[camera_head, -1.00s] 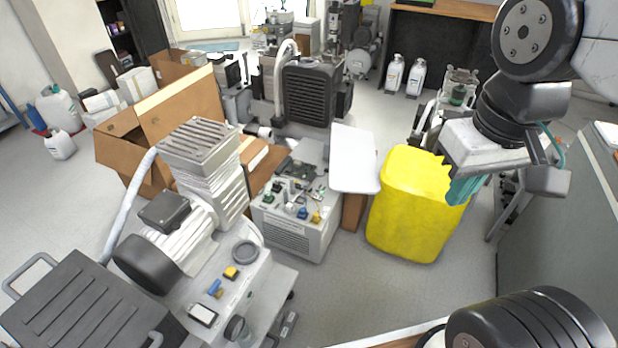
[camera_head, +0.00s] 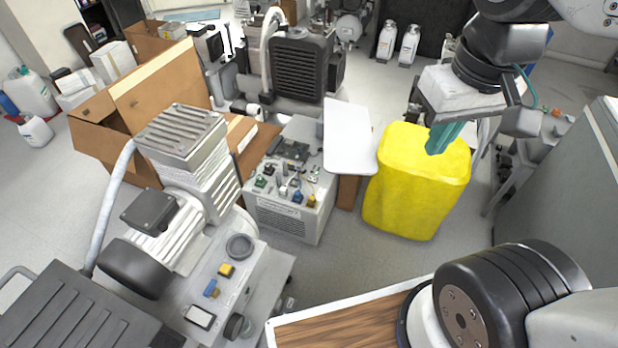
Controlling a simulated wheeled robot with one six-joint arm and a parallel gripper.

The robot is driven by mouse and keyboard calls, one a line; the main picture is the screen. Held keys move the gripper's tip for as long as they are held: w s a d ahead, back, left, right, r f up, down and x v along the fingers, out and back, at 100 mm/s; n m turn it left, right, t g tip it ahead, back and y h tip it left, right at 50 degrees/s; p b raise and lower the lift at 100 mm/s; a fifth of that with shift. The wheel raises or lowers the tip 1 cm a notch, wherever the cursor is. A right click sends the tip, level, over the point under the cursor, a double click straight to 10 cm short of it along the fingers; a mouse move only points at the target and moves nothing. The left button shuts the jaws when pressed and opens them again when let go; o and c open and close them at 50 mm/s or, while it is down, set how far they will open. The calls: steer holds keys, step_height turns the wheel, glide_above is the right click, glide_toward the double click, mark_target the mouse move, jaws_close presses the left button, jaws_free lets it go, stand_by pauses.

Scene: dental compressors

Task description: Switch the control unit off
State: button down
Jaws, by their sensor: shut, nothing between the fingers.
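A light grey box (camera_head: 290,217) with a vented front stands on the floor in the middle, with a circuit board and small blue, green and yellow parts on its top. It looks like the control unit, but I cannot tell which part is its switch. A white flat panel (camera_head: 347,140) stands up at its right side and hides part of it. My gripper (camera_head: 432,150) has teal fingers, shut and empty, pointing down and left. It appears in front of the yellow container, right of the box and apart from it.
A yellow container (camera_head: 412,205) stands right of the box. A compressor (camera_head: 185,190) with a panel of blue and yellow parts (camera_head: 219,280) stands front left. Cardboard boxes (camera_head: 165,90) and a black finned unit (camera_head: 302,68) are behind. Floor (camera_head: 350,260) is clear in front of the box.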

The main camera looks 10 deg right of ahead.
steer(key=w+a+f+t+y, duration=0.1)
steer(key=w+a, duration=0.3)
steer(key=w, duration=1)
steer(key=w+a+f+t+y, duration=0.1)
steer(key=w+a+f+t, duration=0.15)
steer(key=w, duration=1.15)
steer(key=w+a+f+m+t, duration=0.1)
steer(key=w+a+f+m, duration=0.1)
steer(key=w+f, duration=0.55)
steer(key=w+a+f+m+t, duration=0.15)
steer(key=w+f, duration=0.35)
steer(key=w, duration=0.6)
steer(key=w+f+m+h, duration=0.1)
steer(key=w+f, duration=0.4)
steer(key=f, duration=0.6)
steer(key=w+f+m+h, duration=0.1)
steer(key=w+f, duration=0.4)
steer(key=f, duration=0.6)
steer(key=s+d+f+m+h, duration=0.1)
steer(key=s+d+f+h, duration=0.1)
steer(key=f, duration=1)
steer(key=s+d+f+m+h, duration=0.1)
steer(key=s+d+f+h, duration=0.1)
steer(key=f, duration=1)
steer(key=shift+f+h, duration=0.2)
steer(key=shift+h, duration=0.1)
